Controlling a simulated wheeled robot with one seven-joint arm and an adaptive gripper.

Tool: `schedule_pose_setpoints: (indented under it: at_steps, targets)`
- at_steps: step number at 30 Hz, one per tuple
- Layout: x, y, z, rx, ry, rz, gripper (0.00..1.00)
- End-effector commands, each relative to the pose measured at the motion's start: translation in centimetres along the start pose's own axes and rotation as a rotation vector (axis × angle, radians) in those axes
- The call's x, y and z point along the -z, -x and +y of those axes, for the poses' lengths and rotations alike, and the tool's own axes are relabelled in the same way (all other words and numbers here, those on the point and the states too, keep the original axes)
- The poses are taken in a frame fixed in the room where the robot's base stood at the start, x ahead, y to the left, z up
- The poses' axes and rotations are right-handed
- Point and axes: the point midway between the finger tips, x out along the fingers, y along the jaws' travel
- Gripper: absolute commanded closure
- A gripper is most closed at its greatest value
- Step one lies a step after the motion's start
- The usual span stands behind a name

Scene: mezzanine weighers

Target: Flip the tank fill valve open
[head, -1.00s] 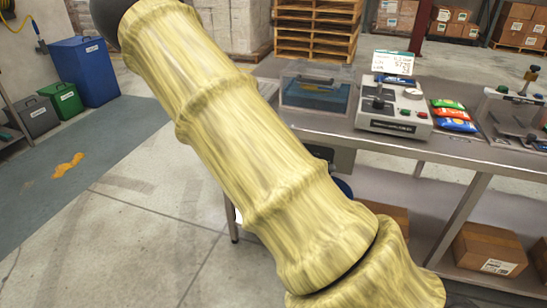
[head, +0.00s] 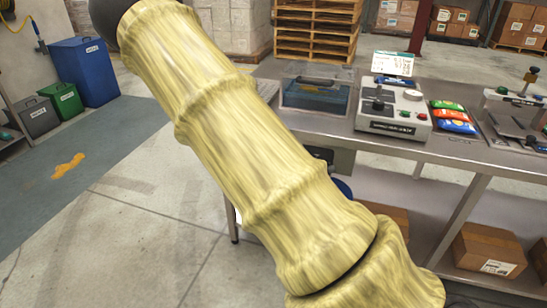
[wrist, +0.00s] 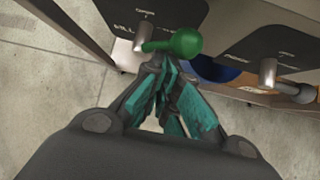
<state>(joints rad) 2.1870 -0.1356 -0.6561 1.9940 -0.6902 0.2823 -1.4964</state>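In the wrist view, a valve lever with a round green knob (wrist: 186,42) sits on a metal pivot (wrist: 142,36). Its dark panel (wrist: 118,22) carries partly legible lettering that seems to read FILL, with the lever lying toward the right. My gripper (wrist: 168,64) has teal-padded fingers drawn together at the tips, just below the lever. The fingers look shut with nothing between them; whether they touch the lever is unclear. In the head view my arm, in a yellowish sleeve, fills the middle; gripper and valve are out of view there.
A second valve with a metal pivot (wrist: 268,72) is on a separate panel at the right. A blue round object (wrist: 213,68) sits between the panels. In the head view, a steel bench (head: 440,150) holds a weigher (head: 393,110) and coloured bags (head: 453,118).

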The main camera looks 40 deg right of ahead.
Motion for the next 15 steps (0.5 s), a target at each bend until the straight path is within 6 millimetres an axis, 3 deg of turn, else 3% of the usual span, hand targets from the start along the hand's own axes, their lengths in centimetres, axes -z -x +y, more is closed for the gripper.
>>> schedule_pose_setpoints:
  at_steps: [1,15]
  targets:
    - [-1.15,0.56,-0.37,0.007,-0.007,-0.011,1.00]
    - [-1.61,1.10,-0.52,0.010,-0.011,-0.012,1.00]
